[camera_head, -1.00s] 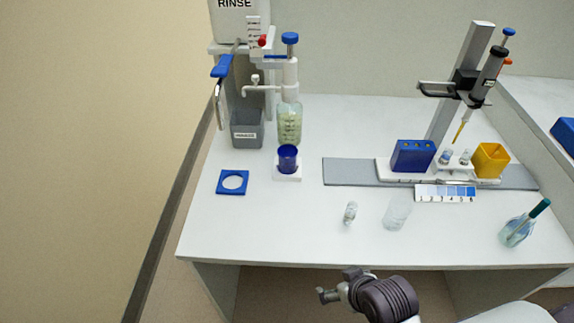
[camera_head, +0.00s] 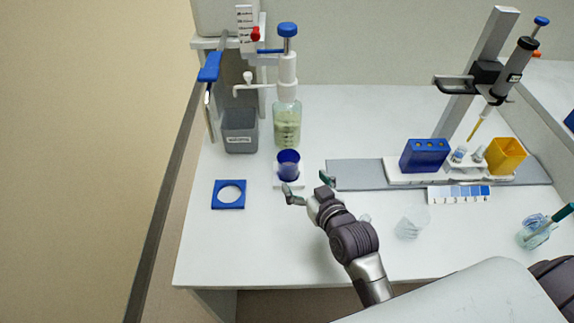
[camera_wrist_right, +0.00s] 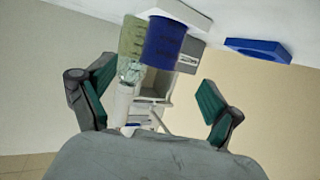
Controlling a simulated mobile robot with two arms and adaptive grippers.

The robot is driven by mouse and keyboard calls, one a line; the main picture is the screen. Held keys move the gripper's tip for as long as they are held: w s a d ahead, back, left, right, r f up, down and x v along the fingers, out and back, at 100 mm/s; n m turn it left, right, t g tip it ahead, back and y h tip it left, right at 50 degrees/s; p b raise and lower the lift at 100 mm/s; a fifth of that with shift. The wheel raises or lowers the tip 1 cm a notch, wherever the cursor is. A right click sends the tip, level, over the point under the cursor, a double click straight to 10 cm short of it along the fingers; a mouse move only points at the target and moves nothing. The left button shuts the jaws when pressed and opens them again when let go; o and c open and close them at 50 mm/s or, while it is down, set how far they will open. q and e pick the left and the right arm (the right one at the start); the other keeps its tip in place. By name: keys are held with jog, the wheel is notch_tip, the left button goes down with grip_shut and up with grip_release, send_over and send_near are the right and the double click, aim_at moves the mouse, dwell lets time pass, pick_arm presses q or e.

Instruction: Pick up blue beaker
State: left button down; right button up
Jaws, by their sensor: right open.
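The blue beaker (camera_head: 288,164) stands upright on a small white base (camera_head: 290,184) below the dispenser spout in the head view. My right gripper (camera_head: 308,186) is open just in front of it, its fingers spread and pointing toward it, apart from it. In the right wrist view the beaker (camera_wrist_right: 163,42) shows beyond the open fingers (camera_wrist_right: 148,92), between them and toward the top, with nothing held. My left gripper is not in view.
A dispenser bottle (camera_head: 287,122) stands just behind the beaker, with a grey bin (camera_head: 240,131) to its left. A blue square ring (camera_head: 215,195) lies at the left. A clear beaker (camera_head: 412,223) and a pipette stand (camera_head: 460,110) are to the right.

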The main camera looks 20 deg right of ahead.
aim_at(293, 169)
jog(key=x, duration=0.4)
jog(key=shift+w+f, duration=0.1)
jog(key=shift+w, duration=0.05)
jog(key=shift+w+a, duration=0.1)
jog(key=shift+w, duration=0.35)
jog(key=x, duration=0.4)
jog(key=shift+w+a, duration=0.1)
jog(key=shift+w, duration=0.3)
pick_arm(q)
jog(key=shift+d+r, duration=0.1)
pick_arm(e)
jog(key=shift+s, duration=0.1)
jog(key=shift+c, duration=0.9)
jog(key=c, duration=1.1)
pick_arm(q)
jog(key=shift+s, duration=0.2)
